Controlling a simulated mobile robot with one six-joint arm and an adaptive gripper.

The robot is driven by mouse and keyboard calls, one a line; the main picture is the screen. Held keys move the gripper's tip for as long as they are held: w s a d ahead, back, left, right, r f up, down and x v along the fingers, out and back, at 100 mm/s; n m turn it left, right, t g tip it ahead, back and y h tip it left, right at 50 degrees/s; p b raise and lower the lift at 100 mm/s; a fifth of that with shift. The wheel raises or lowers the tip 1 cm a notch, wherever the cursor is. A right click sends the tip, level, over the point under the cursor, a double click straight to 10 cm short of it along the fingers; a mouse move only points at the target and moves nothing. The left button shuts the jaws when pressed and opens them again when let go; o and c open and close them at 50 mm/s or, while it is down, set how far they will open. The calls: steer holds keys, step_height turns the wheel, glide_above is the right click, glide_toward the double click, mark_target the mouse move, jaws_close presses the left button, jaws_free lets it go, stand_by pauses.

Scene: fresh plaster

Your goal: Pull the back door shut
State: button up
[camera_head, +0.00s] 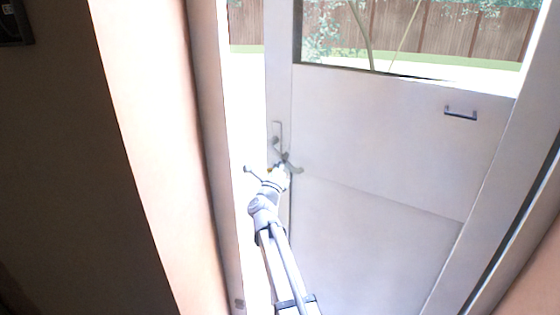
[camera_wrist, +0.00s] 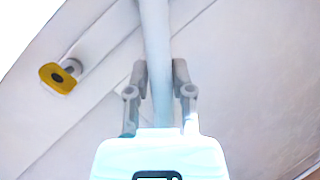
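The back door (camera_head: 390,150) is a white panel door with a window in its upper part. It stands ajar, with a bright gap between its left edge and the frame. Its lever handle (camera_head: 293,166) is near that left edge. My gripper (camera_head: 280,172) is at the handle. In the wrist view, the fingers of my gripper (camera_wrist: 159,80) lie close on both sides of a pale bar (camera_wrist: 156,40), which looks like the lever, and seem shut on it. Exact finger contact is hard to see. A yellow-faced knob (camera_wrist: 58,78) shows left of the bar.
A pinkish door frame post (camera_head: 209,150) stands left of my arm, beside a dark wall (camera_head: 70,150). A small dark pull bar (camera_head: 460,112) is on the door's right side. Grass and a brown fence (camera_head: 440,35) show outside through the window.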

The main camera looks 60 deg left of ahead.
steer(key=o, duration=0.4)
steer(key=shift+s, duration=0.2)
steer(key=shift+d+f, duration=0.1)
steer(key=shift+w+d+r+b+v, duration=0.15)
steer(key=shift+b+v, duration=0.7)
steer(key=shift+v, duration=1.75)
steer(key=shift+w+d+r+b+v, duration=0.15)
steer(key=shift+b+v, duration=0.75)
steer(key=shift+v, duration=1.65)
steer(key=shift+d+b+v, duration=0.15)
steer(key=shift+b+v, duration=0.7)
steer(key=shift+v, duration=1.75)
steer(key=shift+w, duration=0.15)
